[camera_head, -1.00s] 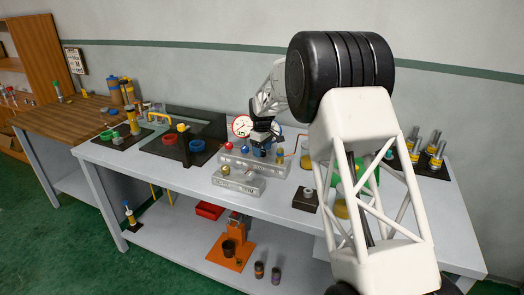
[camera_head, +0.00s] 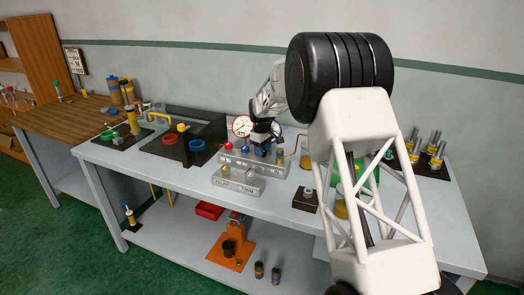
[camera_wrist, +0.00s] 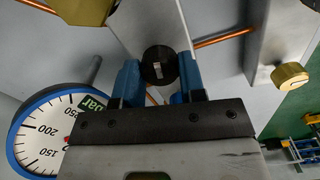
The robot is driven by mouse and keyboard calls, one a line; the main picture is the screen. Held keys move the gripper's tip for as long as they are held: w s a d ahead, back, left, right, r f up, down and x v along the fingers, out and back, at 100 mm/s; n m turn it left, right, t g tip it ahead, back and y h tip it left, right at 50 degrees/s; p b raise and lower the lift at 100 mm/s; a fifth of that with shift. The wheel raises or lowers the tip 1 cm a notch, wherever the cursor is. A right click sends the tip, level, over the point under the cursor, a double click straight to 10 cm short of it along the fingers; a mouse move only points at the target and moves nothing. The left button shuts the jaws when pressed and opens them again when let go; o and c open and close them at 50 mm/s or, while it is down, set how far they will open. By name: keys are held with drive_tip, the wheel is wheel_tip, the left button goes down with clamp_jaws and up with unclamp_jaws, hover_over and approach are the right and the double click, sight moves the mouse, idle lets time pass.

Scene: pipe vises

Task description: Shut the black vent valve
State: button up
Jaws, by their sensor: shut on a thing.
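The black vent valve shows in the wrist view as a round black knob (camera_wrist: 158,64) with a pale bar mark on its face, which stands roughly upright in the picture. My gripper (camera_wrist: 159,84) has its two blue fingertips on either side of the knob, shut on it. In the head view my gripper (camera_head: 262,148) reaches down over the back silver manifold (camera_head: 268,168), and the black knob is hidden there behind the fingers.
The pressure gauge (camera_wrist: 40,130) stands close to my gripper; it shows also in the head view (camera_head: 242,126). A brass knob (camera_wrist: 290,76) is at the right. Red (camera_head: 228,146) and blue (camera_head: 244,150) knobs sit left on the manifold. A smaller block (camera_head: 240,182) lies in front.

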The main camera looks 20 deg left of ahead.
drive_tip(key=shift+m, duration=0.3)
drive_tip(key=m, duration=1)
drive_tip(key=shift+m, duration=2.4)
drive_tip(key=o, duration=0.9)
drive_tip(key=shift+r, duration=0.1)
